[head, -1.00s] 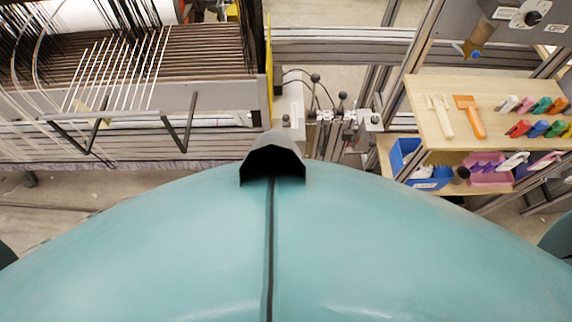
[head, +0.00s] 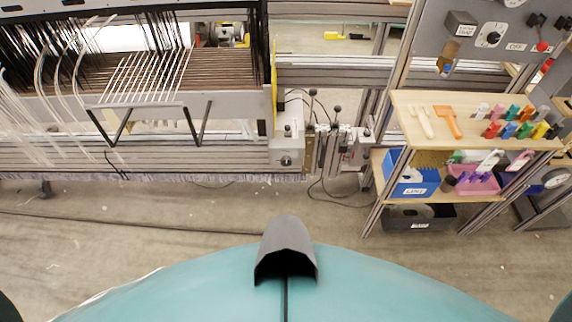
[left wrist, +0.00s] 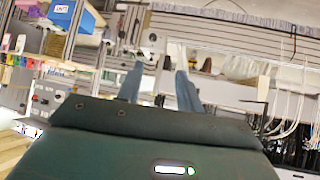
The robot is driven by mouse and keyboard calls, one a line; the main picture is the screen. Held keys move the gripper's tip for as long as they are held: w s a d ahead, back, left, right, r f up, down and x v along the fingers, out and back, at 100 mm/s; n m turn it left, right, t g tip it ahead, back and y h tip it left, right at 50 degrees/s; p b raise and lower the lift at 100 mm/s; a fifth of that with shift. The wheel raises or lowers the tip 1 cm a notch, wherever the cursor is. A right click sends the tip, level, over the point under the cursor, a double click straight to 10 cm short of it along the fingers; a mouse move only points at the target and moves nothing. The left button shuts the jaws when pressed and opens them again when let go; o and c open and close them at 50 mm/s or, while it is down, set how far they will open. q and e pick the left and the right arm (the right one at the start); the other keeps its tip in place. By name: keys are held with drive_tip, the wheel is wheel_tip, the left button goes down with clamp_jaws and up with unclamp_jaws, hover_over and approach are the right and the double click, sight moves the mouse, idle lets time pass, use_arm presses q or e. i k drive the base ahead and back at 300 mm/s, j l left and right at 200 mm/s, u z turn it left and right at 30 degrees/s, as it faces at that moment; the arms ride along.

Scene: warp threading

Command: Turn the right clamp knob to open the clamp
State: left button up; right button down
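The clamp block (head: 328,145), a grey metal fixture with levers, sits at the right end of the loom in the head view. A dark round knob (head: 367,132) is on its right part, and another (head: 286,160) is on its left part. Ball-topped levers (head: 338,108) rise between them. My left gripper (left wrist: 158,88) shows only in the left wrist view, where its two bluish fingers are apart with nothing between them. It is away from the clamp in open space; that view is tilted and blurred. My right gripper is not in view.
The loom frame (head: 200,103) with black and white threads fills the left. A wooden shelf (head: 395,115) with tools, clips and a blue bin (head: 415,185) stands right of the clamp. A control panel (head: 470,50) is at upper right. Bare floor lies between me and the loom.

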sight(286, 161)
drive_tip(key=i+l+z, duration=0.25)
drive_tip(key=l, duration=0.25)
drive_tip(key=i+l+z, duration=0.2)
drive_tip(key=i+l, duration=0.15)
drive_tip(key=l, duration=0.1)
